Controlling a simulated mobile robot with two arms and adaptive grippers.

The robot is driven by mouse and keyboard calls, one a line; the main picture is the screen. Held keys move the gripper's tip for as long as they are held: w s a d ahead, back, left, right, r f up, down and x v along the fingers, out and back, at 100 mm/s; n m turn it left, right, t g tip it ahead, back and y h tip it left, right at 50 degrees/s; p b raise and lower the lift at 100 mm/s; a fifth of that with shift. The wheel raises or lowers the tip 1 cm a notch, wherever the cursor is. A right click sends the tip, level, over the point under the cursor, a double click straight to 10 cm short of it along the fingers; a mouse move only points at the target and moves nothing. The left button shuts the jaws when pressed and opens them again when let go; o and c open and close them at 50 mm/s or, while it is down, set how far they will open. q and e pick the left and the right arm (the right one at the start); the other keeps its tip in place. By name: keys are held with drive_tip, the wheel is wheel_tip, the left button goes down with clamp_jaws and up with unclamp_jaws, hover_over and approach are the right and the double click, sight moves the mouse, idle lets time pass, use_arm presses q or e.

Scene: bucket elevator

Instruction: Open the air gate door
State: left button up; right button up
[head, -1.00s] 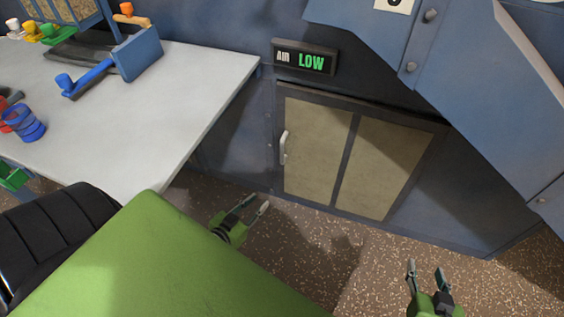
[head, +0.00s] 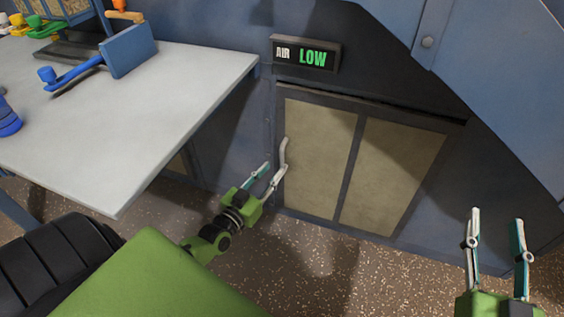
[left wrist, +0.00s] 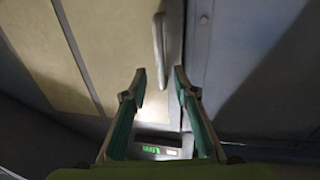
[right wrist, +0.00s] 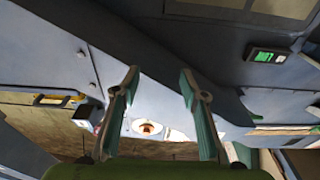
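The air gate door (head: 320,155) is a dark-framed double panel with beige faces, low in the blue wall; it looks closed. Its pale handle (head: 284,152) is at the left edge. My left gripper (head: 272,172) is open and empty, just below and left of the handle in the head view. In the left wrist view the handle (left wrist: 158,48) stands ahead of the open gap between the fingertips (left wrist: 159,75), not gripped. My right gripper (head: 497,218) is open and empty, right of the door; its fingers also show in the right wrist view (right wrist: 158,74).
A sign (head: 306,55) reading "AIR LOW" hangs above the door. A white table (head: 150,115) with a blue lever (head: 75,75) is to the left. A slanted blue chute (head: 490,70) overhangs at upper right. Speckled floor (head: 300,255) is clear before the door.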

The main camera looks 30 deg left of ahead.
sight(281, 161)
use_arm(q)
drive_tip(key=w+b, duration=0.2)
drive_tip(key=w, duration=0.4)
drive_tip(key=shift+w+a, duration=0.1)
drive_tip(key=shift+w, duration=0.35)
use_arm(e)
drive_tip(key=s+r+t+y, duration=0.1)
drive_tip(key=s+r+t, duration=0.3)
drive_tip(key=r, duration=0.6)
drive_tip(key=shift+s+t+y, duration=0.15)
drive_tip(key=shift+t+y, duration=0.25)
drive_tip(key=shift+t, duration=0.5)
use_arm(q)
clamp_jaws()
